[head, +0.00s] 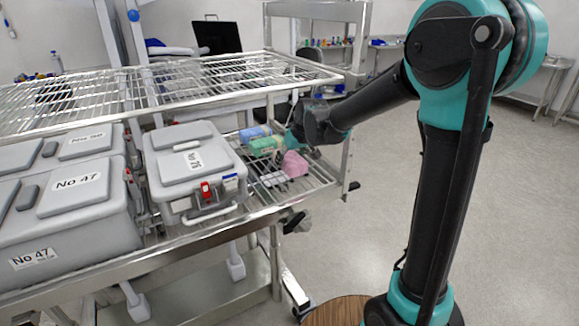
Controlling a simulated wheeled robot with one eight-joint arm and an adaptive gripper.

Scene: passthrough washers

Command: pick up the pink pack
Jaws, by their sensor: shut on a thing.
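The pink pack (294,164) is a small, soft-looking bundle near the right end of the cart's wire shelf. My gripper (302,146) reaches in from the right, right above the pack, and is shut on it. The fingertips are small and partly hidden against the pack. I cannot tell whether the pack is clear of the shelf.
A green pack (265,145) and a blue pack (252,132) lie just left of my gripper. A flat pale item (273,180) lies in front. Grey lidded boxes (188,165) fill the left. An upper wire rack (190,84) and a post (355,100) stand close by.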

